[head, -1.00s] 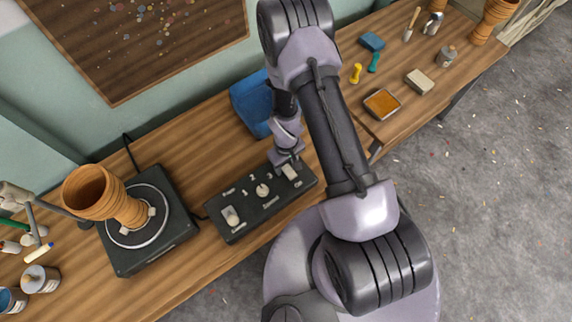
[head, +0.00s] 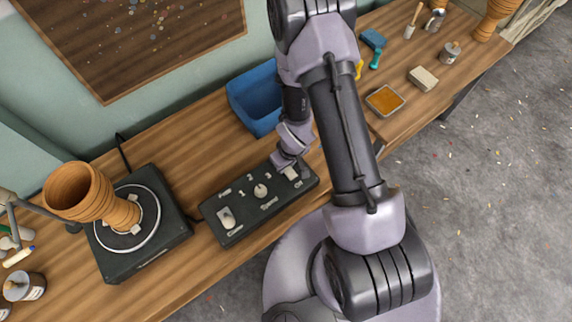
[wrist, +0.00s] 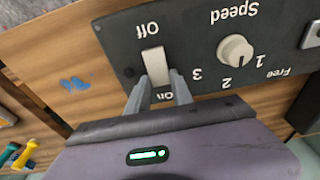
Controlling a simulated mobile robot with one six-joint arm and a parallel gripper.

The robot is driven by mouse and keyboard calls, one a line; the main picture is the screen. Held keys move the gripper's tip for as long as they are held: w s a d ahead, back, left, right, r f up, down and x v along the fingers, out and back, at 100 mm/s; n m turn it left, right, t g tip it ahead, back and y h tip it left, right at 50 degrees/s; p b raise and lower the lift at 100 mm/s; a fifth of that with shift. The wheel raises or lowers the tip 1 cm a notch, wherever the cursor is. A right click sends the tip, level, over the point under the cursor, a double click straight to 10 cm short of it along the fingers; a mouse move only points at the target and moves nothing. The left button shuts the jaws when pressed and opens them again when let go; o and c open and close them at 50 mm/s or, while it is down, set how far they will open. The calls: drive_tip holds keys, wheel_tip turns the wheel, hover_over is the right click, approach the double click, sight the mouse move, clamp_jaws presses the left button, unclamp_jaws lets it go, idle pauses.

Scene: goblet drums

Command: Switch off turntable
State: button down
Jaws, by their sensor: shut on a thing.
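The black control box (head: 238,237) sits on the wooden workbench beside the turntable (head: 125,268), which bears a wooden goblet drum (head: 80,190). The box also shows in the wrist view (wrist: 195,25). Its white On/Off switch (wrist: 154,63) lies between my gripper's fingertips (wrist: 160,90), with one finger on each side, nearer the On label. My gripper (head: 284,166) is shut on this switch at the box's right end in the head view, and partly hides it. The lower part of the switch is close to the fingers; its tilt is hard to tell.
A Speed knob (wrist: 235,52) is beside the switch, pointing near 1. Another switch (head: 226,217) sits at the box's left end. A blue bin (head: 255,100) stands behind the box. A tray of orange material (head: 385,101) and a pale block (head: 423,79) lie to the right.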

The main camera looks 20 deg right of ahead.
sight(291, 174)
drive_tip(key=c, duration=1.1)
unclamp_jaws()
drive_tip(key=s+r+p, duration=0.1)
drive_tip(key=r+p, duration=0.2)
drive_tip(key=r, duration=0.2)
drive_tip(key=r+p, duration=0.3)
drive_tip(key=r, duration=0.3)
drive_tip(key=s+d+r+p, duration=0.1)
drive_tip(key=r+p, duration=0.2)
drive_tip(key=r, duration=0.3)
drive_tip(key=shift+s+r, duration=0.15)
drive_tip(key=shift+s, duration=0.2)
